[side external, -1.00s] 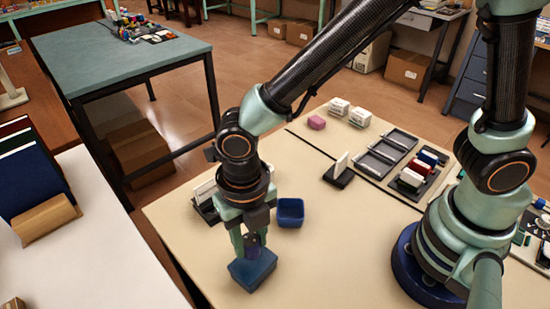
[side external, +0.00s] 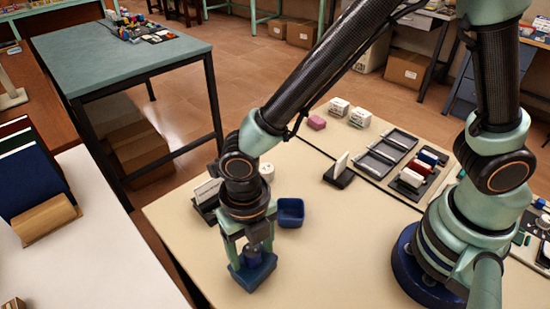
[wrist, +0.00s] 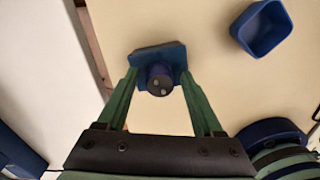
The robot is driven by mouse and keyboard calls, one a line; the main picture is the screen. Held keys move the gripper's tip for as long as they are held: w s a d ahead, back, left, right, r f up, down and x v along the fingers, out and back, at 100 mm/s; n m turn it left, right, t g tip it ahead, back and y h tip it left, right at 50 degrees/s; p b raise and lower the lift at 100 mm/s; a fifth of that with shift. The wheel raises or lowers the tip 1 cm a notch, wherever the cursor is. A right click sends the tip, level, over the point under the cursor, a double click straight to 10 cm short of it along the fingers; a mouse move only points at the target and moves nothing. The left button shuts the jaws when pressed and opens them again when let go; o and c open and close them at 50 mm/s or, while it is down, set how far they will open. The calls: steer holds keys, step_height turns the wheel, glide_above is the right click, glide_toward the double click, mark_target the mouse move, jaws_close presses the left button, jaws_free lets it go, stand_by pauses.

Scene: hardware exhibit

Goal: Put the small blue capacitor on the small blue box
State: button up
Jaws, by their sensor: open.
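The small blue capacitor (side external: 252,254) is a short dark-blue cylinder standing upright on the top of the small blue box (side external: 255,277). In the wrist view the capacitor (wrist: 160,82) shows its round end with two pale terminals, over the blue box (wrist: 148,54). My gripper (side external: 251,262) is open, with one finger on each side of the capacitor. In the wrist view the gripper (wrist: 159,77) shows gaps between its fingers and the capacitor. The fingertips are down close to the box; whether they touch it I cannot tell.
An open blue bin (side external: 290,212) stands just behind and to the right of the box. A dark holder with white cards (side external: 206,198) is behind my gripper to the left. Black trays (side external: 385,152) lie farther back. The table's left edge is near the box; its middle is clear.

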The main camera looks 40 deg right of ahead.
mark_target(251, 249)
steer(key=shift+r, duration=0.15)
step_height(251, 249, up, 11)
steer(key=w+d+r+m+t, duration=0.1)
steer(key=d+r+m, duration=0.3)
steer(key=d+m, duration=0.8)
steer(key=w+d+r+m+t, duration=0.2)
steer(key=d+r+m+t, duration=0.2)
steer(key=d+m, duration=0.9)
steer(key=m, duration=0.8)
steer(key=shift+w+d+r+m+t, duration=0.2)
steer(key=shift+d+r+m+t, duration=0.1)
steer(key=shift+r+m, duration=0.1)
